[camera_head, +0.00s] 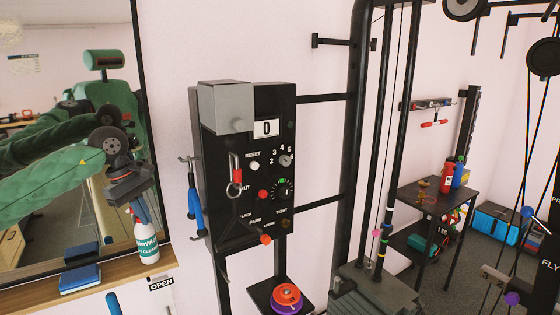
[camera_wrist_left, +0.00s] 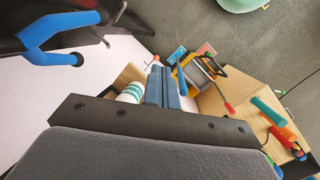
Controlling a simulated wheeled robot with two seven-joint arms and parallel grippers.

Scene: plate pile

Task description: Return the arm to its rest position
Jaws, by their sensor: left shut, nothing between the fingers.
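My left arm (camera_head: 45,172) is green and comes in from the left, held out in front of the mirror. Its dark left gripper (camera_head: 132,190) points down toward the spray bottle area. In the left wrist view the two grey-blue fingers of the left gripper (camera_wrist_left: 168,88) are together with nothing between them. My right gripper is not seen in either view.
A white spray bottle (camera_head: 147,240) stands on a wooden shelf (camera_head: 125,270) just below the gripper. A black panel (camera_head: 255,170) with knobs hangs to the right, with blue-handled grips (camera_head: 195,210) on its left side. A mirror (camera_head: 100,230) is behind the arm.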

